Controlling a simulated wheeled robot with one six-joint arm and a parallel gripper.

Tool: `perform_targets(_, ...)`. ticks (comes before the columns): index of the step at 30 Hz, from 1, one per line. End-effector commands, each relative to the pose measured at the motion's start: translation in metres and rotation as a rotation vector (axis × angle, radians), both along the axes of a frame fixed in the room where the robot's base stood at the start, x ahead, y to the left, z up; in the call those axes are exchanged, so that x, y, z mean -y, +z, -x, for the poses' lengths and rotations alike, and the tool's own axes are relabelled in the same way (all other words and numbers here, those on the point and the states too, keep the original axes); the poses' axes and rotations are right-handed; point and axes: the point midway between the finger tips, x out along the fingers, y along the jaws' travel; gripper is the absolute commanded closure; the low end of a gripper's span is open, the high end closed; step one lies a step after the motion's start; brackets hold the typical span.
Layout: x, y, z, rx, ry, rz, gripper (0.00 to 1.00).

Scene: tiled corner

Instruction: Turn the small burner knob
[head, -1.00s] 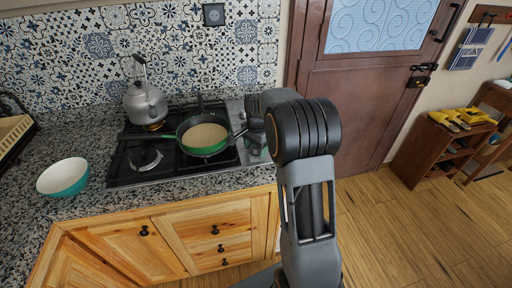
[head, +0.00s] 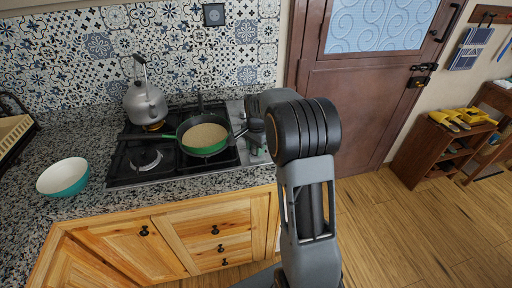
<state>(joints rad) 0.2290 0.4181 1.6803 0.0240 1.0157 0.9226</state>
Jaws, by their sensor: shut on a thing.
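The stove (head: 130,178) is a black gas hob set in the speckled counter, with a steel control strip (head: 256,158) along its right side. My gripper (head: 243,136) reaches over that strip from the right, partly behind my own arm. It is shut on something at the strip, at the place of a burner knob. The knob between the fingers is hidden or too small to make out, so its turn angle does not show.
A green pan (head: 204,148) with pale contents sits on the burners just left of my gripper, its handle pointing left. A grey kettle (head: 146,102) stands on the back left burner. A teal bowl (head: 64,178) is on the counter at left.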

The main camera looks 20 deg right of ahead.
Motion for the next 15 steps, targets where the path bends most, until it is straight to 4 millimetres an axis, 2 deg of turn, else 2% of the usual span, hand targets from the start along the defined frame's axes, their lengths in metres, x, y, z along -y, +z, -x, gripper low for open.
perform_targets(8,0.0006,0.0007,0.0,-0.001,0.14,0.0,0.86)
perform_targets(15,0.001,0.0007,-0.0001,-0.001,0.361,0.001,0.86)
